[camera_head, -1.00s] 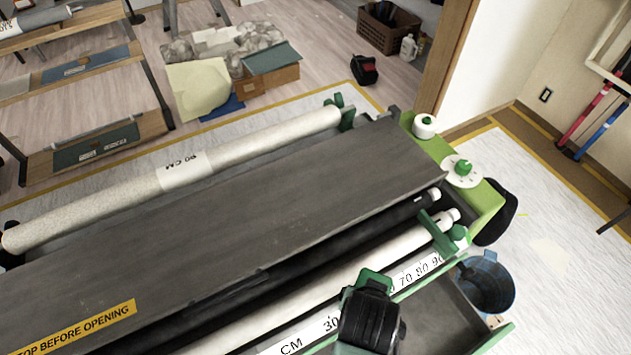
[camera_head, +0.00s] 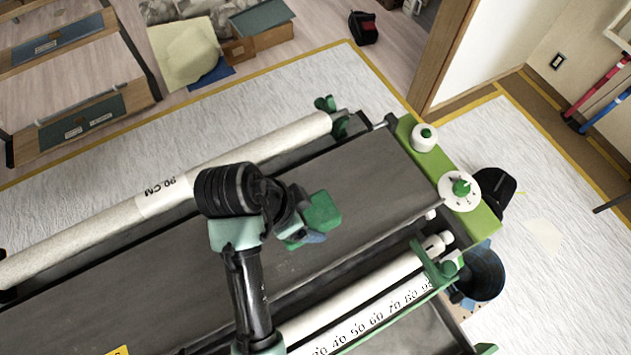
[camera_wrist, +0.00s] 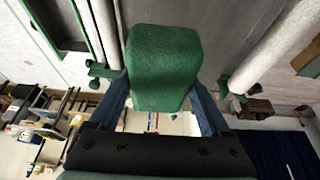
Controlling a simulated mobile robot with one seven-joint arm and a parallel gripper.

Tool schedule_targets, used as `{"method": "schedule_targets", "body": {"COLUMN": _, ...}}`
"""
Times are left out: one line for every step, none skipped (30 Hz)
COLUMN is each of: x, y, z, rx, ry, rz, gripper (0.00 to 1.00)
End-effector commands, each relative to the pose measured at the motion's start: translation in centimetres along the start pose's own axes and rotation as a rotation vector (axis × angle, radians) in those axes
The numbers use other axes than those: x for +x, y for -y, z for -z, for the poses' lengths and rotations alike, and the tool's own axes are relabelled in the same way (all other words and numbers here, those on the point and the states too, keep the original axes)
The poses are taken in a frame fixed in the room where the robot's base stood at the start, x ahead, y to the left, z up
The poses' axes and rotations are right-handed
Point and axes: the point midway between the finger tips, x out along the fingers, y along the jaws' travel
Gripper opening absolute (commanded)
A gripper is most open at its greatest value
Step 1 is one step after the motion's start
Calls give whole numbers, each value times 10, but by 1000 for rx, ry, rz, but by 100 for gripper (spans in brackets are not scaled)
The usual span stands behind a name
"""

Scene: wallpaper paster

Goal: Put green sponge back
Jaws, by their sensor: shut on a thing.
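My gripper (camera_head: 312,228) is shut on a green sponge (camera_head: 324,211). It holds the sponge over the dark top plate (camera_head: 390,178) of the paster, left of the green end panel. In the wrist view the green sponge (camera_wrist: 163,66) sits between the two blue fingers of my gripper (camera_wrist: 165,85), and it fills the middle of the picture. Whether the sponge touches the plate cannot be told.
A wallpaper roll (camera_head: 250,148) lies along the paster's far side, and another roll (camera_head: 350,290) lies along the near side. A blue bucket (camera_head: 483,275) stands on the floor at right. White knobs sit on the green end panel (camera_head: 405,130). The plate's right part is clear.

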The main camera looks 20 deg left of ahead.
Motion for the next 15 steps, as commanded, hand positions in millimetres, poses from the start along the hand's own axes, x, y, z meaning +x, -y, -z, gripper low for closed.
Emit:
{"method": "schedule_targets", "body": {"x": -1, "y": 0, "z": 0, "rx": 5, "ry": 0, "rz": -2, "gripper": 24}}
{"method": "schedule_targets", "body": {"x": -1, "y": 0, "z": -1, "rx": 6, "ry": 0, "rz": -3, "gripper": 24}}
{"method": "schedule_targets", "body": {"x": 0, "y": 0, "z": -1, "rx": 7, "ry": 0, "rz": -3, "gripper": 24}}
{"method": "schedule_targets", "body": {"x": 0, "y": 0, "z": 0, "rx": 7, "ry": 0, "rz": -3, "gripper": 24}}
{"method": "schedule_targets", "body": {"x": 0, "y": 0, "z": 0, "rx": 6, "ry": 0, "rz": -2, "gripper": 24}}
{"method": "schedule_targets", "body": {"x": 0, "y": 0, "z": 0, "rx": 6, "ry": 0, "rz": -2, "gripper": 24}}
{"method": "schedule_targets", "body": {"x": 0, "y": 0, "z": 0, "rx": 6, "ry": 0, "rz": -2, "gripper": 24}}
{"method": "schedule_targets", "body": {"x": 0, "y": 0, "z": 0, "rx": 5, "ry": 0, "rz": -2, "gripper": 24}}
{"method": "schedule_targets", "body": {"x": 2, "y": 0, "z": -1, "rx": 5, "ry": 0, "rz": -3, "gripper": 24}}
{"method": "schedule_targets", "body": {"x": 4, "y": 0, "z": -2, "rx": 4, "ry": 1, "rz": -4, "gripper": 24}}
{"method": "schedule_targets", "body": {"x": 7, "y": -1, "z": -3, "rx": 3, "ry": 1, "rz": -5, "gripper": 24}}
{"method": "schedule_targets", "body": {"x": 13, "y": -1, "z": -6, "rx": 1, "ry": 1, "rz": -7, "gripper": 24}}
{"method": "schedule_targets", "body": {"x": 18, "y": -1, "z": -8, "rx": 2, "ry": 1, "rz": -7, "gripper": 24}}
{"method": "schedule_targets", "body": {"x": 23, "y": -2, "z": -10, "rx": 0, "ry": 2, "rz": -8, "gripper": 24}}
{"method": "schedule_targets", "body": {"x": 30, "y": -1, "z": -14, "rx": -1, "ry": 2, "rz": -6, "gripper": 24}}
